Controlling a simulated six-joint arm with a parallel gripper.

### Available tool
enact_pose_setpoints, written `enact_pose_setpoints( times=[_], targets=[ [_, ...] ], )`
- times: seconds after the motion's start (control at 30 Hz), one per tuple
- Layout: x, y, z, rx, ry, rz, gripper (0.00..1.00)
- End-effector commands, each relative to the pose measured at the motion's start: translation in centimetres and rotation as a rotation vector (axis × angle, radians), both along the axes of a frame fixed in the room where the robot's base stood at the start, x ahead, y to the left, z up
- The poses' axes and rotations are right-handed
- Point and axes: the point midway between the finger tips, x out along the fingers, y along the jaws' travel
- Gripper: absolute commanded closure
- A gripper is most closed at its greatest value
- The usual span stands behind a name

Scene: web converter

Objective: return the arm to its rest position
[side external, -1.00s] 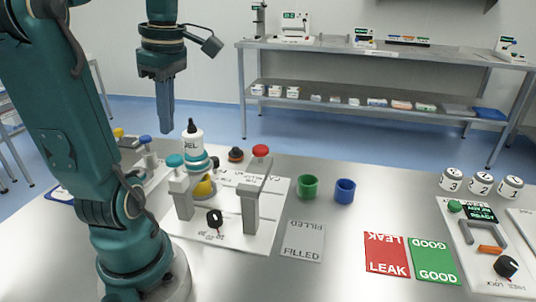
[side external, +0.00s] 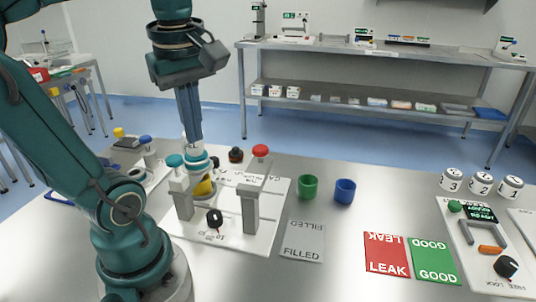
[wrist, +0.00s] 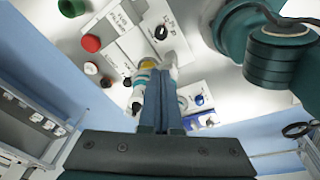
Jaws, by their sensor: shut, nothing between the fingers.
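My gripper (side external: 196,140) points down with its blue fingers pressed together and nothing between them. In the side view its tips overlap the top of the white bottle with teal bands (side external: 197,158); the bottle's upper part is hidden, and I cannot tell if they touch. In the wrist view the shut fingers (wrist: 164,75) reach up from below, with the bottle (wrist: 138,92) just left of them. My arm is bent above the left part of the table.
A white station plate (side external: 265,228) carries grey posts, one with a red knob (side external: 260,151). A green cup (side external: 308,187) and a blue cup (side external: 345,191) stand right of it. Red (side external: 388,254) and green (side external: 433,261) cards lie farther right.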

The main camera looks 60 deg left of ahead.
Motion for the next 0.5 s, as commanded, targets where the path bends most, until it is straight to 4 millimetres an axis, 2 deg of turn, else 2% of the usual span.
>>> enact_pose_setpoints(
  times=[0.03,0.1,0.2,0.3,0.4,0.5],
  targets=[
    [0.1,-1.7,-0.8,0.014,-0.021,-0.194,1.00],
    [0.4,-3.8,-2.0,0.039,-0.053,-0.472,1.00],
    [0.5,-6.5,-3.8,0.092,-0.101,-0.875,1.00],
    [0.6,-8.4,-5.4,0.158,-0.142,-1.207,1.00],
    [0.8,-9.3,-6.5,0.231,-0.167,-1.438,1.00],
    [1.4,-9.4,-7.0,0.288,-0.171,-1.571,1.00]
  ],
)
